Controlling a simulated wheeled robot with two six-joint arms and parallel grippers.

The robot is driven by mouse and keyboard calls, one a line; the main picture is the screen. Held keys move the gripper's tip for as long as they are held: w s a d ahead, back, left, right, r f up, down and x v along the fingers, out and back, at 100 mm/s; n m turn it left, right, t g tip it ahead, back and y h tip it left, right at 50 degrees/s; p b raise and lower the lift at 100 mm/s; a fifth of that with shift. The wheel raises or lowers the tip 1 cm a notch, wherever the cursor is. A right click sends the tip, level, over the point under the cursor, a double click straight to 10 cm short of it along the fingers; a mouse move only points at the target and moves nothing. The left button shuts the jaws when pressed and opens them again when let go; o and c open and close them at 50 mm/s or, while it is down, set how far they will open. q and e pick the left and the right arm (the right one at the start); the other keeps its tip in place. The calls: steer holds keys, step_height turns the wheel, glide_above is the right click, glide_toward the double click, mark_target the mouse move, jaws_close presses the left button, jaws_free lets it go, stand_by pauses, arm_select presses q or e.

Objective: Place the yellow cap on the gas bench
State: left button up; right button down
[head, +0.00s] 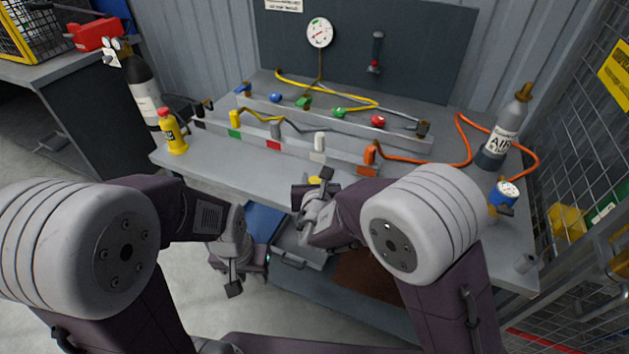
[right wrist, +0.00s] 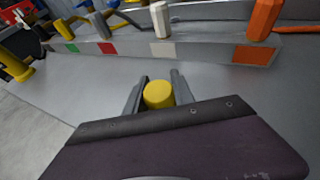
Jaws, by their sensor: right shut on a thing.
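The yellow cap (right wrist: 159,94) sits between the two fingers of my right gripper (right wrist: 158,97), which is shut on it. In the head view only a small part of the cap (head: 314,180) shows past the right gripper (head: 313,186). The cap is at the front edge of the grey gas bench (head: 235,173), in front of the white valve handle. I cannot tell whether it touches the bench top. My left gripper (head: 245,278) hangs low in front of the bench, apart from it; its opening is unclear.
A rail with coloured labels and valve handles (head: 319,147) crosses the bench behind the cap. A yellow bottle (head: 172,133) stands at the left corner, a grey AIR cylinder (head: 503,130) at the right. An orange hose (head: 462,140) lies between. The bench front left is clear.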

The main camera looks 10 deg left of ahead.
steer(key=shift+f+b, duration=0.2)
steer(key=shift+b, duration=0.15)
steer(key=c, duration=1.1)
jaws_free()
steer(key=shift+o, duration=0.2)
steer(key=shift+r, duration=0.1)
steer(key=shift+r+p, duration=0.35)
steer(key=shift+p, duration=0.2)
steer(key=p+v, duration=0.1)
steer(key=v, duration=1.1)
steer(key=shift+f, duration=0.25)
